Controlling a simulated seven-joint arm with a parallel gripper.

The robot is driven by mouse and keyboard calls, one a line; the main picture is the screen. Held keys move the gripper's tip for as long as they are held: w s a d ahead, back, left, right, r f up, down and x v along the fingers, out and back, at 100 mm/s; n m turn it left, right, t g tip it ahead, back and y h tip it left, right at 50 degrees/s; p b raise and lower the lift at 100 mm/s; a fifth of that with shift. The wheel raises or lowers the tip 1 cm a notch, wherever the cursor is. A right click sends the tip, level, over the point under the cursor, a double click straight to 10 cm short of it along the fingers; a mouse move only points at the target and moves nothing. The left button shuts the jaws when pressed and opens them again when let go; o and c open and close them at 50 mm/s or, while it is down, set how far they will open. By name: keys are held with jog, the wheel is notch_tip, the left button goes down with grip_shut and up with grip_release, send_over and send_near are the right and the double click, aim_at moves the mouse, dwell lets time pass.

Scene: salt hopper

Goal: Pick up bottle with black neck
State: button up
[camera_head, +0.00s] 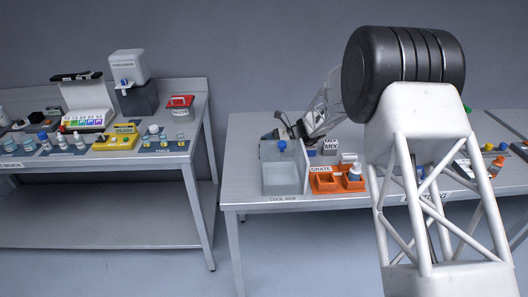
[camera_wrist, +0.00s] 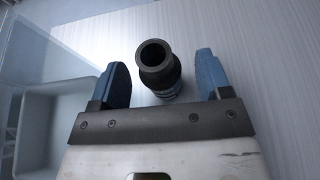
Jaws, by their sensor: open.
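The bottle with the black neck (camera_wrist: 160,68) stands in the wrist view with its dark open mouth toward the camera. Below the neck, a small part of its lighter, bluish body shows. My gripper (camera_wrist: 161,64) is open, with one blue finger on each side of the bottle and a visible gap to each. In the head view my gripper (camera_head: 284,126) is above the back of the clear bin on the right-hand table. I cannot make out the black-necked bottle in that view.
The clear bin (camera_head: 267,178) stands beside the bottle; its wall (camera_wrist: 42,85) fills the left of the wrist view. An orange crate (camera_head: 325,184) with a blue-capped bottle (camera_head: 354,173) is to its right. A MIX block (camera_head: 330,146) stands behind the crate. The left table (camera_head: 60,163) holds several bottles.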

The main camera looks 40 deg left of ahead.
jog(key=c, duration=1)
jog(key=shift+r, duration=0.15)
jog(key=shift+c, duration=0.2)
jog(key=shift+r, duration=4.85)
